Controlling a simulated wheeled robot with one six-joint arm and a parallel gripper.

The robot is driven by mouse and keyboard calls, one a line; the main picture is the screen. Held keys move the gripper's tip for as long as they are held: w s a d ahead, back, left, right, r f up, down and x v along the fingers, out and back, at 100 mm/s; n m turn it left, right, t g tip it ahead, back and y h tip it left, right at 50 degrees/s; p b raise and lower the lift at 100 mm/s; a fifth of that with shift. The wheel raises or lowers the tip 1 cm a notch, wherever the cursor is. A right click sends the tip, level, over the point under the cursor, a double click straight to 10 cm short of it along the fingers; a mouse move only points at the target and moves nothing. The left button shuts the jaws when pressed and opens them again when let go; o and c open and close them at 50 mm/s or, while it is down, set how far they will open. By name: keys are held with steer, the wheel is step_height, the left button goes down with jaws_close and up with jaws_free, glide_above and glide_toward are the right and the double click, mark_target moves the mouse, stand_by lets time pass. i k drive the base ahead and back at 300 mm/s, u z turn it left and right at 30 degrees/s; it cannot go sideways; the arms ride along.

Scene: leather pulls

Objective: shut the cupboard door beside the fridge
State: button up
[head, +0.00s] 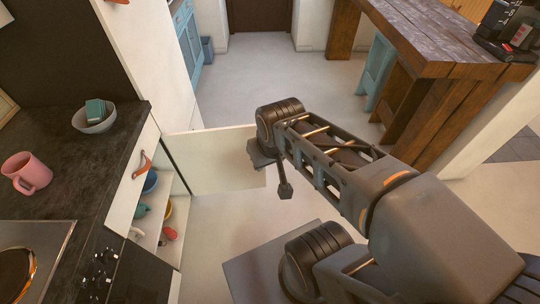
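The cupboard door (212,160) is a pale flat panel that stands wide open, sticking out to the right from the cupboard's far side. The open cupboard (172,205) below the counter shows shelves with colourful dishes. A tall white unit (155,55) beside it may be the fridge. My gripper (285,190) is at the door's free right end and overlaps it in the picture. I cannot tell whether it touches the door. My arm hides the door's right edge, and the gap between the fingers is not clear.
The dark counter (85,160) holds a pink mug (27,172), a bowl with a teal sponge-like block (95,112) and a hob. A drawer with a leather pull (143,165) sits above the cupboard. A wooden table (430,45) stands right; the floor between is clear.

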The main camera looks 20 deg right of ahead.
mark_target(211, 161)
steer(key=z, duration=1.3)
steer(key=i, duration=3.9)
steer(key=u, duration=4.65)
steer(key=i, duration=0.45)
steer(key=u, duration=0.5)
